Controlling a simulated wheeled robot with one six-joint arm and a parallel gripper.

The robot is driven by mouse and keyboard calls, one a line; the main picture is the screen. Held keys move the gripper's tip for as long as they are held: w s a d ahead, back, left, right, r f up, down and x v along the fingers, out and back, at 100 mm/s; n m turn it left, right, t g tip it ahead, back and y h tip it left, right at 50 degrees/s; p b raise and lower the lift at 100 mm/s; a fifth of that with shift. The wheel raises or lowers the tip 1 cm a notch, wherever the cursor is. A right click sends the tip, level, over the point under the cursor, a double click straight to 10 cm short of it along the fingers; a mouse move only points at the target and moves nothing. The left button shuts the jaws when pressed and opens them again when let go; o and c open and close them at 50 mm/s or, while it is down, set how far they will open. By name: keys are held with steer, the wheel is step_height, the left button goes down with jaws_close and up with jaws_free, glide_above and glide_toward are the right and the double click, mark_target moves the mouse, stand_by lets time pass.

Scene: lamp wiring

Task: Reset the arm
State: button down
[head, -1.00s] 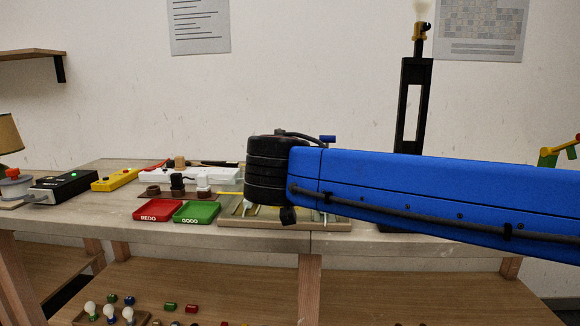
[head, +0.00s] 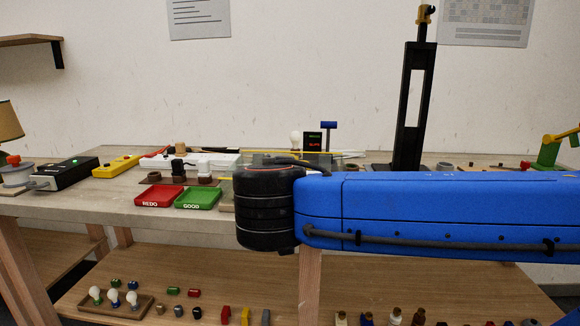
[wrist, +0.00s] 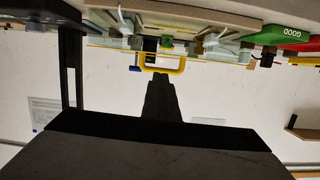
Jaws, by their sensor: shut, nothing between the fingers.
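My arm's blue link (head: 440,212) crosses the right half of the head view, ending in a black ribbed joint (head: 266,208) in front of the bench. I cannot make out my gripper in the head view. In the wrist view my gripper (wrist: 160,82) is a dark shape rising from the bottom, its fingers together and empty. Beyond its tips is a yellow bracket-shaped piece (wrist: 178,67); I cannot tell the gap between them. The bench scene looks upside down in the wrist view.
The bench holds a red REDO tray (head: 162,197), a green GOOD tray (head: 198,198), a white strip (head: 218,162) and a small display (head: 312,141). A tall black slotted post (head: 409,130) stands behind my arm. Bulbs and small parts lie on the lower shelf (head: 200,280).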

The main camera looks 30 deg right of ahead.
steer(key=shift+s+a+f, duration=0.3)
steer(key=shift+s, duration=0.15)
steer(key=s+d+f+n+g+y, duration=0.1)
steer(key=s+d+f+n+g, duration=0.15)
steer(key=f, duration=0.55)
steer(key=s+d+f+n+g+y, duration=0.1)
steer(key=s+d+f+g, duration=0.15)
steer(key=f, duration=0.45)
steer(key=s+a+f+n+g+y, duration=0.2)
steer(key=s+a+f+y, duration=0.3)
steer(key=f, duration=0.5)
steer(key=shift+s+n+g+y, duration=0.4)
steer(key=shift+s+n+y, duration=0.3)
steer(key=shift+n, duration=0.15)
steer(key=shift+f, duration=0.1)
